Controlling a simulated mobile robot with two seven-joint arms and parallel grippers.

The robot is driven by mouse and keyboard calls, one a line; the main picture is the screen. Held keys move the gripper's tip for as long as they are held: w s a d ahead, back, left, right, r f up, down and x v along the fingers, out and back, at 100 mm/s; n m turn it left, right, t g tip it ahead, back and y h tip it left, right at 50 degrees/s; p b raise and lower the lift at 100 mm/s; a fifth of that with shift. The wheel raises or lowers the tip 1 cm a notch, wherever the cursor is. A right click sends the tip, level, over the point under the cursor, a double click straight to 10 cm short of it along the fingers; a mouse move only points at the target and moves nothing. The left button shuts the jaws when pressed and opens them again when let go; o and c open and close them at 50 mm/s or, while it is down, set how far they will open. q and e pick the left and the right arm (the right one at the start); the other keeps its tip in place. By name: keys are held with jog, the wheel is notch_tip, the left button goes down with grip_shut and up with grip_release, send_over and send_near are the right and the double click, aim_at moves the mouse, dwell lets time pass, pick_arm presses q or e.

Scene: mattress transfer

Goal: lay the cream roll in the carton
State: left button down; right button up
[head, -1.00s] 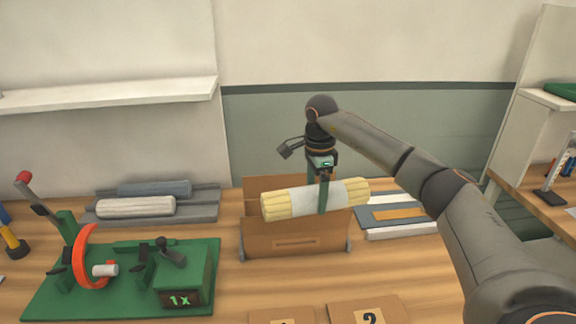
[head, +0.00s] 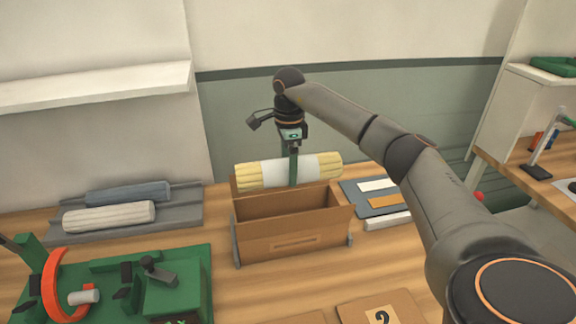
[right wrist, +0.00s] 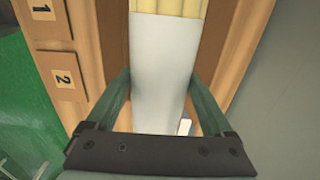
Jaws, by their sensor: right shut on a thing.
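The cream roll (head: 320,167), pale yellow with a white band around its middle, hangs level in my right gripper (head: 293,182). In the head view it overlaps the back edge of the open carton (head: 262,238), above the opening. The visible inside of the carton looks empty. In the right wrist view the roll (right wrist: 160,55) lies between the two green fingers, which are shut on its banded part. My left gripper is in neither view.
A grey tray (head: 185,212) with a whitish roll (head: 108,216) and a blue-grey roll (head: 128,193) is at the left. A green fixture with an orange ring (head: 52,290) stands in front of it. Flat pieces lie right of the carton; numbered cards (head: 382,308) lie in front.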

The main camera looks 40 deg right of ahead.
notch_tip(320, 180, down, 9)
jog(key=b, duration=0.3)
jog(key=shift+b, duration=0.3)
dwell(0.4)
jog(key=shift+f+b, duration=3.1)
jog(key=shift+f, duration=2.2)
jog(key=o, duration=1.5)
